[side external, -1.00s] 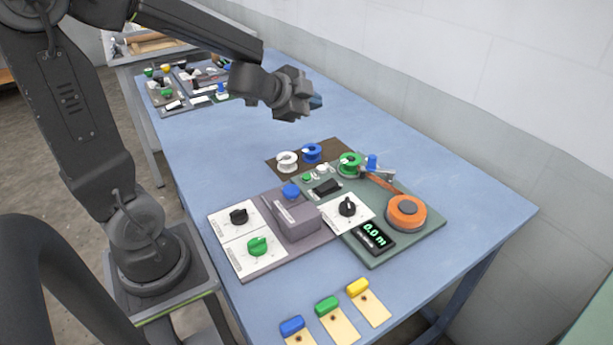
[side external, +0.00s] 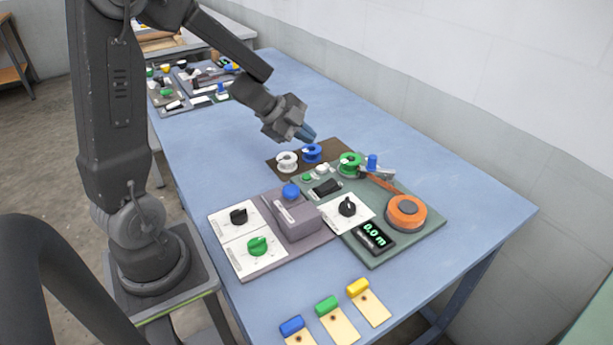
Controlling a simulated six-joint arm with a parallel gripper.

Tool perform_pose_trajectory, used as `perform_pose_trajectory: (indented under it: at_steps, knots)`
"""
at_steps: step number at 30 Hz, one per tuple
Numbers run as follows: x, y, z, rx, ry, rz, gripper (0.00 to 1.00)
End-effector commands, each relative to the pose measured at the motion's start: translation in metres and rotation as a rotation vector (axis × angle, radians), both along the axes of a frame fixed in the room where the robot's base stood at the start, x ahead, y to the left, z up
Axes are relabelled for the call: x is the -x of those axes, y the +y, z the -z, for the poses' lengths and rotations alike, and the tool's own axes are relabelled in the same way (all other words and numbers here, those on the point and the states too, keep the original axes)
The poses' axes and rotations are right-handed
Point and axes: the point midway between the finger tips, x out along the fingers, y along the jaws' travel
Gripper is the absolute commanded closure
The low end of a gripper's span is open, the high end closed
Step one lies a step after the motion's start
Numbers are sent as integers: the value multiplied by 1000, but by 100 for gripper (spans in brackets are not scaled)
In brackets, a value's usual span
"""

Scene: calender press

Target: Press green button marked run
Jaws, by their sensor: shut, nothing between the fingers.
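Two small round buttons, one green (side external: 306,178) and one white (side external: 322,168), sit side by side at the back left of the green panel (side external: 418,236). Any marking on the green button is too small to read. My gripper (side external: 309,135) is shut and empty. It hangs above the far part of the panel area, behind the blue spool, pointing down and to the right, apart from the buttons.
White (side external: 287,161), blue (side external: 312,153) and green spools (side external: 350,164) stand near the buttons. A black switch (side external: 327,188), knob panels, an orange reel (side external: 406,212) and a display (side external: 374,236) are nearer. Coloured tags lie in front. The table's right side is clear.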

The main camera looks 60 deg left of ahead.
Motion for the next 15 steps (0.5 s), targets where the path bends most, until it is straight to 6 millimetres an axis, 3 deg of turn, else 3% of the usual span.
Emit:
perform_pose_trajectory:
  at_steps: [15]
  knots:
    - [1, 0, 64, 4, 5, -3, 100]
